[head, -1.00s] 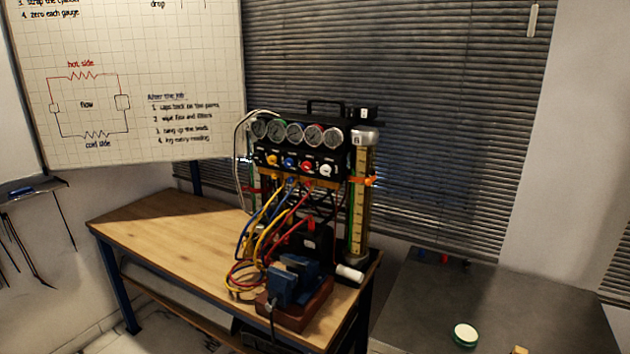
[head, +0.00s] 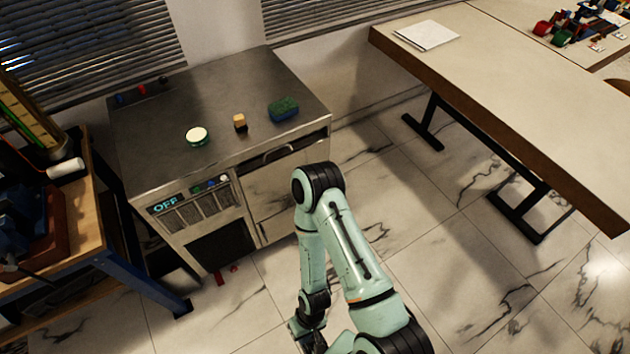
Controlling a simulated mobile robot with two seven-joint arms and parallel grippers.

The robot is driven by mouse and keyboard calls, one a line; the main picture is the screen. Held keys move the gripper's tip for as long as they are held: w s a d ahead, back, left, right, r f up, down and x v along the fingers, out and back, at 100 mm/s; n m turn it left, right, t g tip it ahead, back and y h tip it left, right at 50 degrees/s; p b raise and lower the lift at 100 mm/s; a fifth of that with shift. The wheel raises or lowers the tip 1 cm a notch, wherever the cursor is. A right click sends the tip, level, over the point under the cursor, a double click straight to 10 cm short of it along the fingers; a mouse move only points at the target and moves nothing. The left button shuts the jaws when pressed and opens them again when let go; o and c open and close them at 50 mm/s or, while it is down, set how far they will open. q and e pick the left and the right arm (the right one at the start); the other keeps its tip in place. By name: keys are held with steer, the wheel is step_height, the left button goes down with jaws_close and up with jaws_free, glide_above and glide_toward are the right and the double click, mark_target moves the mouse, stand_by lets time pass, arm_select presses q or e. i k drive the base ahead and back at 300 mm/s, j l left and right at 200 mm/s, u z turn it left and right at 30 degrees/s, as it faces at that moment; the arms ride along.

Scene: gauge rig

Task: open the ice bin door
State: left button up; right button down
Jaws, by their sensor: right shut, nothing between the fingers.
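The ice bin appears to be the steel-topped cabinet (head: 235,85) left of centre in the head view. Its front has a pale door panel (head: 272,187) on the right, with a dark bar handle along its upper edge. The panel looks closed, and my right arm covers part of its right side. My right gripper (head: 304,338) is low at the bottom edge of the picture, below and in front of the cabinet, apart from the door. It is shut and empty; its fingertips show poorly. My left gripper is out of view.
On the cabinet top are a round green-rimmed tin (head: 197,136), a small tan block (head: 240,123) and a green-blue sponge (head: 284,109). A workbench (head: 95,235) stands left, a long table (head: 510,110) right.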

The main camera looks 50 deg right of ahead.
mark_target(265, 182)
steer(key=z, duration=1.35)
